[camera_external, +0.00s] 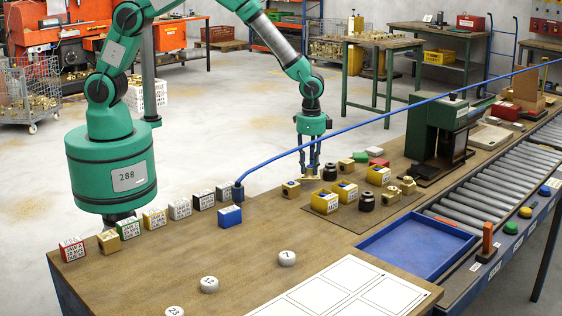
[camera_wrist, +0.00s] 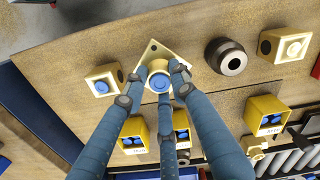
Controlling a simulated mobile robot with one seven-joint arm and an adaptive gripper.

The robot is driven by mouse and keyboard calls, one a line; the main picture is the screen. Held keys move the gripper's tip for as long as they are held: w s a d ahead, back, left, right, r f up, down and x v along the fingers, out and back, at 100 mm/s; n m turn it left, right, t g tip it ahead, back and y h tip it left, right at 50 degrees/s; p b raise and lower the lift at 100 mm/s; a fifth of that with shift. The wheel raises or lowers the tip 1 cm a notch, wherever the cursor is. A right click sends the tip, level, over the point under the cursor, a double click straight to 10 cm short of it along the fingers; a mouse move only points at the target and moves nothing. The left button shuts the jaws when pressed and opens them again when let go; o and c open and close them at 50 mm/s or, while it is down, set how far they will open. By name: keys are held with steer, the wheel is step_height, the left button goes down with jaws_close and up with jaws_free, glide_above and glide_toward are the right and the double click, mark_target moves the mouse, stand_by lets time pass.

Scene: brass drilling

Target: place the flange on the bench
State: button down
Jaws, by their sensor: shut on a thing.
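My gripper (camera_external: 310,163) points straight down over the far edge of the wooden bench (camera_external: 230,262) in the external view. In the wrist view its three fingers (camera_wrist: 158,82) are closed around the round hub of a brass flange. The flange (camera_wrist: 151,50) has a square plate with a hole near a corner, and a blue face shows in its hub. In the external view the flange is small and mostly hidden by the fingers. I cannot tell whether it touches the bench or hangs just above it.
A dark ring (camera_wrist: 228,57) and brass blocks (camera_wrist: 102,84) lie close by. Yellow bins (camera_external: 325,203) stand in front of the gripper. A blue tray (camera_external: 415,246) and roller conveyor (camera_external: 490,187) lie to the right.

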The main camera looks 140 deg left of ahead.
mark_target(312, 167)
steer(key=shift+w+a+r, duration=0.1)
steer(key=shift+w+a, duration=0.1)
steer(key=shift+w, duration=0.05)
steer(key=shift+f+b, duration=0.35)
steer(key=shift+f, duration=1.45)
steer(key=shift+f, duration=0.1)
steer(key=c, duration=1.4)
jaws_free()
step_height(312, 167, up, 12)
steer(key=shift+r+p, duration=0.1)
steer(key=shift+p, duration=0.8)
